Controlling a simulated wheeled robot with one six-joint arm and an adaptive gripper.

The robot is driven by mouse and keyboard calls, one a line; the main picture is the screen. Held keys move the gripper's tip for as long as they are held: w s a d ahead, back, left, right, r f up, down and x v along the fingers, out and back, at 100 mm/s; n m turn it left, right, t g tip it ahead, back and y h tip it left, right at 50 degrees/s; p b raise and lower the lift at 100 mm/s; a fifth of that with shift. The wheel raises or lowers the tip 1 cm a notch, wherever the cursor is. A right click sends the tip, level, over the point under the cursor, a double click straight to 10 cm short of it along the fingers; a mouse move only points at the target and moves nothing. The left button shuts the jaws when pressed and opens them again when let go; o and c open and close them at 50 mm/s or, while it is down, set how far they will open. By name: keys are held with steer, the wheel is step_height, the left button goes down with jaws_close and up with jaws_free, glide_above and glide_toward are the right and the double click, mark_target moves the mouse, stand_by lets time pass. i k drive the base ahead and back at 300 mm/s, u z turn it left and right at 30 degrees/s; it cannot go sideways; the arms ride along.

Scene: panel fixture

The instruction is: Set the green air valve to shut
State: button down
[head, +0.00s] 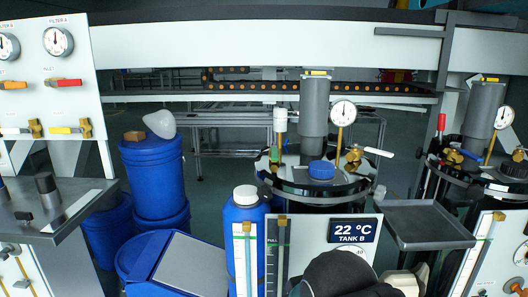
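A small green part (274,153) shows on the left side of the tank B lid, below an upright white piece with a green band (280,120). It may be the green air valve, but it is too small to tell its handle position. The lid (318,190) is a dark round top with a grey cylinder (314,105), a gauge (343,113) and a brass valve with a white lever (378,152) pointing right. A dark rounded shape, probably part of my arm, covers the bottom middle. My gripper's fingers do not show.
A left panel (75,100) carries gauges and orange, red and yellow levers. Blue drums (152,180) and a white-capped blue bottle (243,225) stand left of the tank. A grey tray (425,222) sits right of it. A second tank has a red upright handle (441,125).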

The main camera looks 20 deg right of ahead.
mark_target(275, 156)
steer(key=u, duration=0.05)
steer(key=k, duration=0.65)
steer(key=z, duration=1.1)
steer(key=i, duration=0.5)
